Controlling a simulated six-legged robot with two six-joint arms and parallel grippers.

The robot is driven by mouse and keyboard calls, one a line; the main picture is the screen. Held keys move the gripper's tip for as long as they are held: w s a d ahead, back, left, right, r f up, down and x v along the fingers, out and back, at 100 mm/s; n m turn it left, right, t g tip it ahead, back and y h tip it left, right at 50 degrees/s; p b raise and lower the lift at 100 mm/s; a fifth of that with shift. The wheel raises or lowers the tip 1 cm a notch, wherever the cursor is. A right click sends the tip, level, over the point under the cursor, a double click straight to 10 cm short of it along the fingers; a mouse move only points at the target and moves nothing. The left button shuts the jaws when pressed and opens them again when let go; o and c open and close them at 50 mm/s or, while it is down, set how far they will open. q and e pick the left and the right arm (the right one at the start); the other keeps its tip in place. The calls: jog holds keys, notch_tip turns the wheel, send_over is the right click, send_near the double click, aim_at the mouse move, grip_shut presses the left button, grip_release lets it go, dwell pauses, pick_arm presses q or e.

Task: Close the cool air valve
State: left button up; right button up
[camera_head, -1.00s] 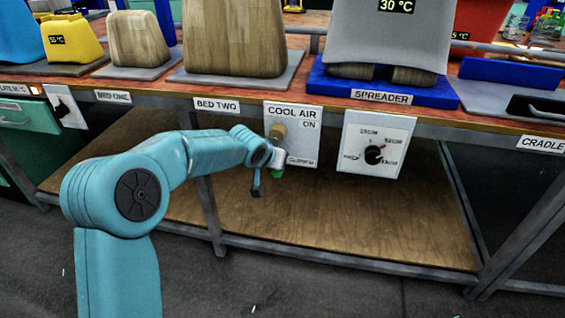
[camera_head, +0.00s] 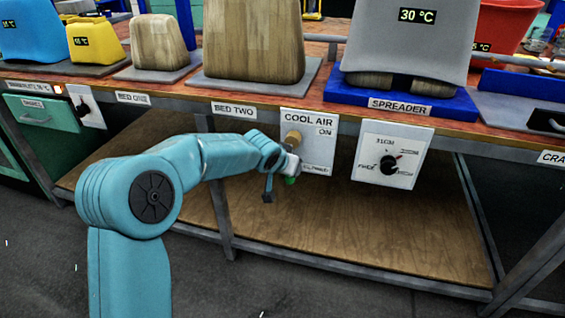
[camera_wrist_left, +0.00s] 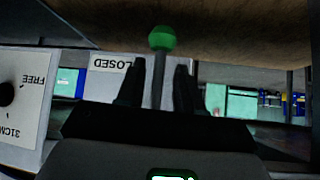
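The cool air panel (camera_head: 320,148) is a white plate under the bench edge, lettered ON at its upper right and CLOSED lower down. A brass-coloured valve body (camera_head: 293,138) sits on it. The valve's lever (camera_wrist_left: 158,80) ends in a green ball (camera_wrist_left: 162,38), which also shows low on the panel in the head view (camera_head: 291,180). My left gripper (camera_wrist_left: 159,88) is open, with one dark finger on each side of the lever and gaps visible between. In the head view my wrist hides part of the lever. My right gripper is out of view.
A dial panel (camera_head: 392,155) hangs to the right of the valve. A wooden lower shelf (camera_head: 350,235) lies below, and a metal bench leg (camera_head: 222,222) stands to the left.

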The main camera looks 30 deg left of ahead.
pick_arm(q)
jog(key=p+v, duration=0.3)
jog(key=v, duration=1.3)
jog(key=shift+w+a, duration=0.1)
